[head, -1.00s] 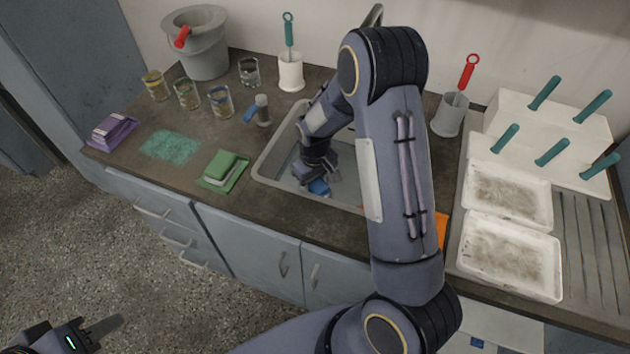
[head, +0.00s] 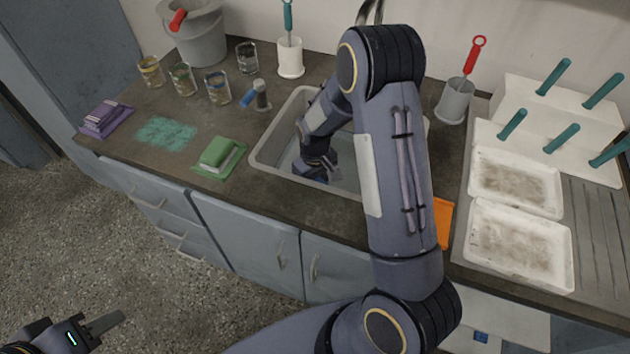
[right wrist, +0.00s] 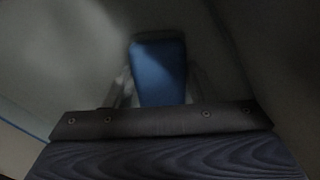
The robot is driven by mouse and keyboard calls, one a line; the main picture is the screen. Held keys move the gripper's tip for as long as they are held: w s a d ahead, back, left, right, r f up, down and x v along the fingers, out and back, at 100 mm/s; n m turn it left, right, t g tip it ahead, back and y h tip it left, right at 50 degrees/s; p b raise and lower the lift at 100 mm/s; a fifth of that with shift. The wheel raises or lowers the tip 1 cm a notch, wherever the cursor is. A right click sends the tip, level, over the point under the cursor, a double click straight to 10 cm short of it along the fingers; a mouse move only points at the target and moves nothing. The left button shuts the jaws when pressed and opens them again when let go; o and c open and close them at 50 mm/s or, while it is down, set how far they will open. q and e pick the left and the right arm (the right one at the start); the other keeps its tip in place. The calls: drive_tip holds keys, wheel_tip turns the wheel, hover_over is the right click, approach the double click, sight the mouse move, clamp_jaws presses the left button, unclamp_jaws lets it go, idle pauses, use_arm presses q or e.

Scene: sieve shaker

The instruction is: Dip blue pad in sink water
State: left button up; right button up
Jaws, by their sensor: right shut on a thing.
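The blue pad (right wrist: 158,72) shows in the right wrist view, between the fingers of my right gripper (right wrist: 158,92), which is shut on it. In the head view my right gripper (head: 322,168) is down inside the sink (head: 262,150), near its front wall. The pad is hardly visible there, and the arm covers much of the basin. The dim wrist view does not show clearly whether the pad touches water. My left gripper (head: 104,322) is at the lower left, over the floor and away from the counter. Its finger gap cannot be made out.
Left of the sink are a green pad (head: 218,153), a purple pad stack (head: 104,117), several glasses, a grey bucket (head: 200,38) and a blue-handled tool (head: 260,97). Right are an orange item (head: 443,222), a grey brush holder (head: 455,102), two dirty trays (head: 516,246) and a white rack.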

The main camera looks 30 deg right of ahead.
drive_tip(key=shift+r, duration=0.15)
wheel_tip(320, 180, up, 20)
drive_tip(key=p, duration=1.4)
